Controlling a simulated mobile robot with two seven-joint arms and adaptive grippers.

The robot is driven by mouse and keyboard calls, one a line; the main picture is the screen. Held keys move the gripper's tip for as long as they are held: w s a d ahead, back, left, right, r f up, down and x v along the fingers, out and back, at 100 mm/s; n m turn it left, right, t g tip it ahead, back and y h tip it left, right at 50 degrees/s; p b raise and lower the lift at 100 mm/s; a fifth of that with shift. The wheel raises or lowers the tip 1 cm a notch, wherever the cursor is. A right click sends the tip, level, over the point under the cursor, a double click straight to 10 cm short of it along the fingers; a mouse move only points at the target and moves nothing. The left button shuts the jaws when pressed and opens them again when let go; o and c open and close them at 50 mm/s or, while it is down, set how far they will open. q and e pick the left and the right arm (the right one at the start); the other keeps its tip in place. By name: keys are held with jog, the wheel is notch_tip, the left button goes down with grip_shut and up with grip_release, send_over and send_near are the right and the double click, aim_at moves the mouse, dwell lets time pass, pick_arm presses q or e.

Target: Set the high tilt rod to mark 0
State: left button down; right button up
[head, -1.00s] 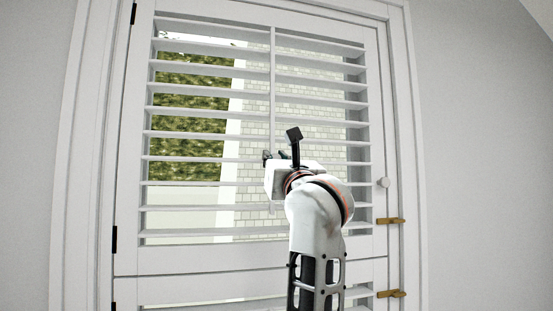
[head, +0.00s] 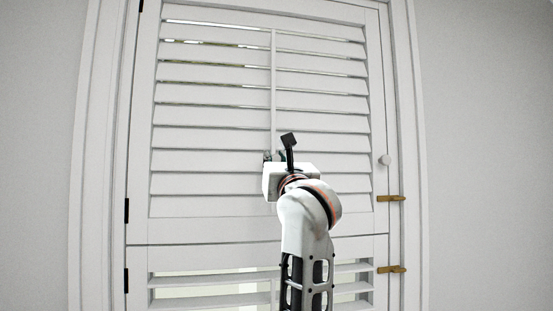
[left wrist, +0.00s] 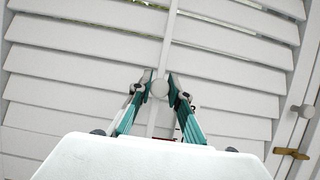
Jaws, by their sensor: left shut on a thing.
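The high tilt rod (head: 273,85) is a thin white vertical bar down the middle of the upper shutter panel. It also shows in the left wrist view (left wrist: 168,48). The upper louvers (head: 210,135) are tilted nearly closed, with thin slits of outside showing near the top. My left gripper (head: 275,156) is at the lower part of the rod, mostly hidden behind my own wrist. In the left wrist view its teal fingers (left wrist: 160,88) are shut on the rod, at a round white knob. No mark or scale is legible. My right gripper is not in view.
The lower shutter panel (head: 200,278) has its louvers open. A round white knob (head: 385,160) and two brass latches (head: 391,198) sit on the right side of the frame. Dark hinges (head: 127,210) line the left side. Plain walls flank the window.

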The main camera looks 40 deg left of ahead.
pick_arm(q)
jog(key=c, duration=1.9)
grip_release()
jog(key=shift+w+a+f, duration=0.15)
jog(key=shift+f, duration=0.2)
jog(key=shift+r, duration=0.1)
jog(key=v, duration=1.2)
jog(key=shift+r, duration=0.1)
